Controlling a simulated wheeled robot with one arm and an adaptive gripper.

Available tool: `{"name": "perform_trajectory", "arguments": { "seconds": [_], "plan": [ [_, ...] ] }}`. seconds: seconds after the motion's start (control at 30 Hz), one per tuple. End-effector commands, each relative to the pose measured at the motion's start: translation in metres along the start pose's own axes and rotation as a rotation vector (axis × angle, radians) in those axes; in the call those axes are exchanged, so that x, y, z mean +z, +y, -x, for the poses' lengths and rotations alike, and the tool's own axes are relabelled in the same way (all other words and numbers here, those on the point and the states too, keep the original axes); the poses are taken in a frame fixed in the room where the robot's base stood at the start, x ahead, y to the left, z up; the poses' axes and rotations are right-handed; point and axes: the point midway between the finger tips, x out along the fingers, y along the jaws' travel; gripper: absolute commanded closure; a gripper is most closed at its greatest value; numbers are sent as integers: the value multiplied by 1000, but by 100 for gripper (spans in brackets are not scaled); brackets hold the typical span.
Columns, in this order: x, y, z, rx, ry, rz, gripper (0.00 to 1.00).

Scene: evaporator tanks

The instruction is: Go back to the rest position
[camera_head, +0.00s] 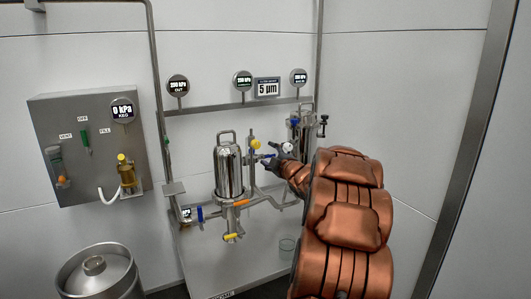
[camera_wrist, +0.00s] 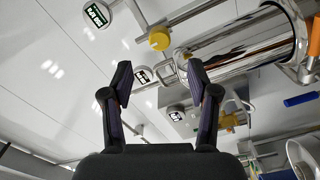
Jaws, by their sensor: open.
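My copper-coloured arm reaches in from the right in the head view. My gripper (camera_head: 272,162) is at its end, just right of the steel filter housing (camera_head: 229,170) and near the yellow knob (camera_head: 256,144). In the wrist view my gripper (camera_wrist: 165,88) shows two dark fingers spread apart with nothing between them. The filter housing (camera_wrist: 240,42) lies above and to the right of the fingers there, with the yellow knob (camera_wrist: 159,40) beyond the fingertips. Whether a finger touches any fitting cannot be told.
A grey panel box (camera_head: 85,150) with a 0 kPa gauge (camera_head: 122,111) hangs at left above a steel keg (camera_head: 98,272). A second steel vessel (camera_head: 302,130) stands behind my gripper. Gauges (camera_head: 243,81) line the rail above.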

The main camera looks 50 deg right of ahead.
Motion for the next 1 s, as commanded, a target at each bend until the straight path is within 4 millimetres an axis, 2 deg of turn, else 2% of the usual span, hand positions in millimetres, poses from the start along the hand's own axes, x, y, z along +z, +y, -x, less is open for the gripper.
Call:
{"name": "perform_trajectory", "arguments": {
  "seconds": [0.2, 0.8, 0.93, 1.0],
  "plan": [
    [-1, 2, 10, 2, 0, 3, 40],
    [-1, 1, 11, 0, 0, 1, 40],
    [-10, -6, 9, -22, -23, -21, 40],
    [-19, -16, 8, -56, -60, -51, 40]
  ]
}}
